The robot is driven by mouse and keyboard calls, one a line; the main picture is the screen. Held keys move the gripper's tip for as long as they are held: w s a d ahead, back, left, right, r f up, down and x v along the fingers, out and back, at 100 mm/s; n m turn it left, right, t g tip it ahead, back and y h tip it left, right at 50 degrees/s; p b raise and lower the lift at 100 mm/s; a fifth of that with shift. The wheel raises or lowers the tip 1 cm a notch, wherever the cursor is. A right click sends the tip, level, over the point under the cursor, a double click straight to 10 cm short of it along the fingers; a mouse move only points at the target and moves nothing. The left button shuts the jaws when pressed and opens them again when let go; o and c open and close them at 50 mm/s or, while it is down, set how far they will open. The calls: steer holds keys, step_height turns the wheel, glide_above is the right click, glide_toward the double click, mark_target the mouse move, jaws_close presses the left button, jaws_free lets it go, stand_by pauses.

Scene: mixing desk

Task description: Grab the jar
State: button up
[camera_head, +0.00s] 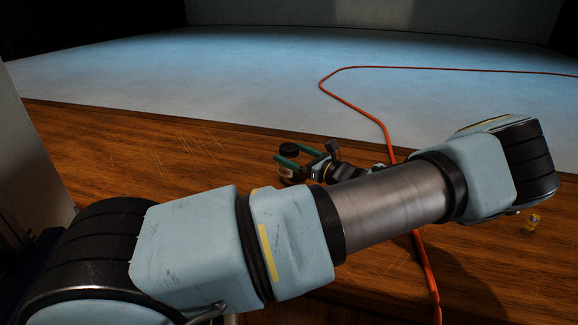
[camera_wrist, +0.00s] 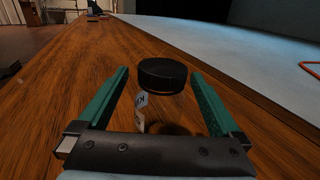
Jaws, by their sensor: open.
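The jar has a round black lid and a clear-looking lower part with a small white label. It stands on the wooden surface, ahead of my palm in the wrist view (camera_wrist: 162,75). My gripper (camera_wrist: 160,78) is open, with one green finger on each side of the jar and visible gaps between fingers and lid.
A wooden ledge (camera_head: 120,145) runs along a pale blue-grey floor area (camera_head: 230,75). An orange cable (camera_head: 352,108) curves across both and passes under my arm. The wood left of the jar is clear.

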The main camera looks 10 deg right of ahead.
mark_target(283, 145)
steer(key=x, duration=0.1)
steer(key=p+x, duration=0.2)
steer(key=shift+w+a+r, duration=0.15)
steer(key=shift+w+r, duration=0.15)
steer(key=shift+w, duration=0.1)
steer(key=shift+w+a+f, duration=0.15)
steer(key=shift+w+a, duration=0.05)
steer(key=shift+w, duration=0.2)
steer(key=shift+c, duration=0.2)
jaws_close()
